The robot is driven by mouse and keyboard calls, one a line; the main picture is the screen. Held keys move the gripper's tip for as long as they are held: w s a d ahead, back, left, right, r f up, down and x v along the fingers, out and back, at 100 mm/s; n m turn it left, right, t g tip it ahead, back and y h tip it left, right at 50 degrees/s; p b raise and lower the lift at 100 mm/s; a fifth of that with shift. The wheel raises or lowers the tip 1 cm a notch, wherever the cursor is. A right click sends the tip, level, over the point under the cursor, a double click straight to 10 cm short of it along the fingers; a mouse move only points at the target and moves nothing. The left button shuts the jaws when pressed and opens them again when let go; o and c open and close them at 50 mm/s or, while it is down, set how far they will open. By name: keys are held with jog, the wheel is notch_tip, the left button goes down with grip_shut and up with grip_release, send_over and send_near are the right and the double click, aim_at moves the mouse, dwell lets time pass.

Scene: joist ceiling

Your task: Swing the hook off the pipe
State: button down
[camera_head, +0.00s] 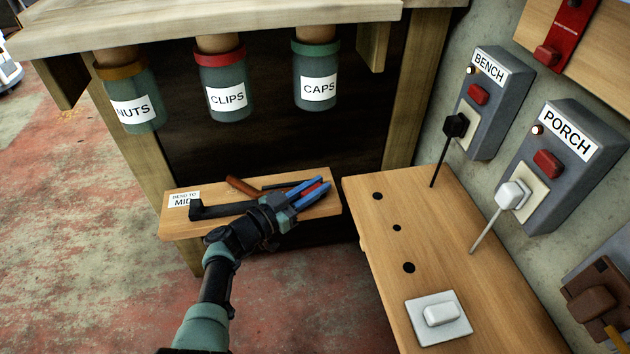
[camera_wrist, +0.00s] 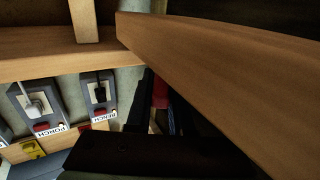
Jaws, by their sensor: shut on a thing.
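My gripper (camera_head: 308,192) is at the low wooden shelf under the bench, its blue-edged fingers pointing to the right. It is shut on a small red thing, mostly hidden between the fingers; a red patch (camera_wrist: 160,92) also shows in the wrist view. I cannot tell what the red thing belongs to. A dark bar with an upturned left end (camera_head: 212,209) lies across the shelf's front, beside my wrist; I cannot tell if it is loose. No hook on a pipe can be clearly made out in either view.
The low shelf (camera_head: 195,226) carries a partly covered label and a brown-handled tool (camera_head: 240,186). Jars marked NUTS (camera_head: 140,112), CLIPS (camera_head: 228,98) and CAPS (camera_head: 318,90) hang above. A side bench (camera_head: 450,255) stands right, below BENCH and PORCH boxes. Floor is open at left.

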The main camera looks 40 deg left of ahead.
jog(key=c, duration=0.8)
grip_release()
jog(key=s+a+p, duration=0.2)
jog(key=s+p, duration=0.3)
jog(key=s, duration=0.7)
jog(key=shift+s+a+p, duration=0.25)
jog(key=shift+s+p, duration=0.05)
jog(key=shift+p, duration=0.05)
